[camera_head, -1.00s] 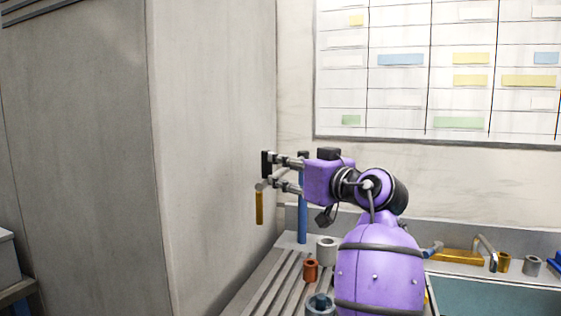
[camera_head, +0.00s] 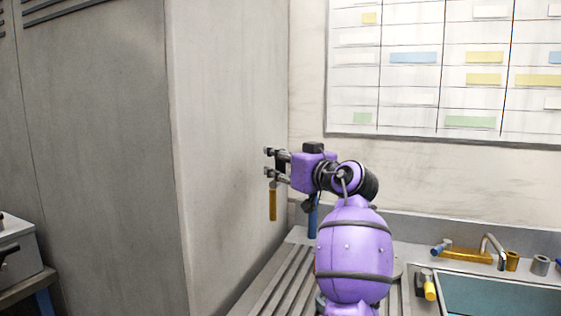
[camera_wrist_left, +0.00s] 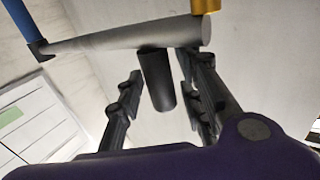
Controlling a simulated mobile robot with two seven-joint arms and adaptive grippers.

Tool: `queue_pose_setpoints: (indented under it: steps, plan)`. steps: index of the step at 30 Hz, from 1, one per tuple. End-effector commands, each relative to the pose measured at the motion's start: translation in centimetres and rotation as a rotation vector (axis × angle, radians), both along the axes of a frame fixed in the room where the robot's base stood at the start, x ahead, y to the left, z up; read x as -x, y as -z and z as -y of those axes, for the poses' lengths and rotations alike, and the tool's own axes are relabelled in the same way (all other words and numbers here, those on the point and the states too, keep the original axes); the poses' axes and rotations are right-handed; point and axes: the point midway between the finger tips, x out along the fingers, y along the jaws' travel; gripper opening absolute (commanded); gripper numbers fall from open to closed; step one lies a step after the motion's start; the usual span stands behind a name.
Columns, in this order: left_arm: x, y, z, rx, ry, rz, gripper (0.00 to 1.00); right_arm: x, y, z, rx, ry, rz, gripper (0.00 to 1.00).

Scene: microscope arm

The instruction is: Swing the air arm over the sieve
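The air arm shows in the left wrist view as a grey bar (camera_wrist_left: 120,38) running from a blue post (camera_wrist_left: 18,25) to a gold nozzle (camera_wrist_left: 205,5). A black peg (camera_wrist_left: 157,82) sticks out from the bar. My left gripper (camera_wrist_left: 163,78) is open with its fingers on either side of the peg, gaps showing. In the head view the left gripper (camera_head: 268,162) is above the hanging gold nozzle (camera_head: 272,205), and the blue post (camera_head: 312,215) is partly behind my arm. I cannot make out the sieve. My right gripper is not in view.
A tall grey cabinet (camera_head: 230,150) stands close left of the gripper. A ribbed drainboard (camera_head: 268,290) lies below. At right are a sink (camera_head: 500,298), a faucet (camera_head: 492,246), a gold block (camera_head: 465,256) and a yellow-ended item (camera_head: 430,290).

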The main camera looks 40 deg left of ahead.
Motion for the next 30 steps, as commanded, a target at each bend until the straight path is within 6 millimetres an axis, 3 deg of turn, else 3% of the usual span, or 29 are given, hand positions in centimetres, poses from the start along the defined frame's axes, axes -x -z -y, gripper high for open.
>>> queue_pose_setpoints:
  steps: [1,6,17,25,30]
  plan:
    - [0.0,0.0,0.0,0.000,0.000,0.000,0.23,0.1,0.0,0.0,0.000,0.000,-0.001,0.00]
    - [0.0,0.0,0.0,0.000,0.000,0.000,0.01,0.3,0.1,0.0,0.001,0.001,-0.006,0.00]
    - [-0.3,0.1,0.9,-0.001,0.003,0.000,0.00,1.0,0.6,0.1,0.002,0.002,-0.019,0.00]
    - [-3.0,0.4,7.6,0.000,0.008,-0.004,0.00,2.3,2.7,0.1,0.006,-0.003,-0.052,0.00]
    - [-4.9,0.2,10.9,0.000,0.004,-0.002,0.00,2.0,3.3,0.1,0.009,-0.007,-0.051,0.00]
